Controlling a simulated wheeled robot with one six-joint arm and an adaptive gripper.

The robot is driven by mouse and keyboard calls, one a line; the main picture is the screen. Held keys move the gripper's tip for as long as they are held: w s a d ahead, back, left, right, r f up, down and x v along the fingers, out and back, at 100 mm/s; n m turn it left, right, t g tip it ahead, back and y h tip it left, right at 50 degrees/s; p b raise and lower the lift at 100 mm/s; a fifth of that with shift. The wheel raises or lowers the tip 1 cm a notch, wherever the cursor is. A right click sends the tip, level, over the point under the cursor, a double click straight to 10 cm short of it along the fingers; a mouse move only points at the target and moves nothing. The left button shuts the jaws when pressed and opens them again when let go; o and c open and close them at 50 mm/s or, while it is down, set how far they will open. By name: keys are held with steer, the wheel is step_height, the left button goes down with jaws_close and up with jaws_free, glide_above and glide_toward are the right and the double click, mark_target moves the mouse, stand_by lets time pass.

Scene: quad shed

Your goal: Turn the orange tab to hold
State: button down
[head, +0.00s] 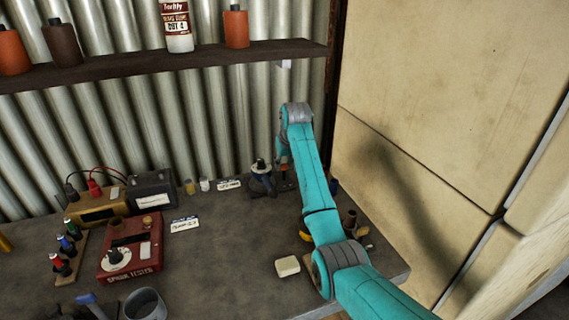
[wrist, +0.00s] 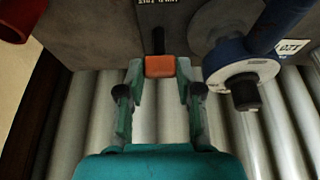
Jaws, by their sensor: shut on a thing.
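The orange tab (wrist: 160,67) shows in the wrist view as a small block at the end of a dark stem. My gripper (wrist: 160,77) has its two teal fingers on either side of it and is shut on it. A dark plate (wrist: 168,4) with partly cut-off white lettering lies beyond the stem. In the head view my gripper and the tab are mostly hidden by my arm at the back of the bench.
A blue clamp-like device (wrist: 245,68) with a black knob stands close right of my gripper. The bench (head: 225,255) also carries a red tester (head: 130,250), a yellow meter (head: 98,208), a black box (head: 152,192) and a pale block (head: 287,266). A shelf (head: 200,58) runs above.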

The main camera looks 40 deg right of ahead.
steer(key=shift+m, duration=0.4)
steer(key=m, duration=0.2)
steer(key=m+h, duration=0.1)
steer(key=shift+a+m+g+h, duration=0.1)
steer(key=shift+m+g+h, duration=0.2)
steer(key=shift+m+g, duration=0.1)
steer(key=m+g+h, duration=0.1)
steer(key=m, duration=0.3)
steer(key=shift+w, duration=0.1)
steer(key=m+g, duration=0.1)
steer(key=m, duration=0.1)
steer(key=m+g, duration=0.1)
steer(key=m, duration=0.2)
steer(key=shift+w+h, duration=0.1)
steer(key=shift+h, duration=0.3)
steer(key=m+g, duration=0.1)
steer(key=m, duration=0.3)
steer(key=shift+g, duration=0.3)
steer(key=shift+w+m, duration=0.1)
steer(key=shift+m, duration=0.2)
steer(key=c, duration=0.8)
jaws_free()
steer(key=shift+o, duration=0.2)
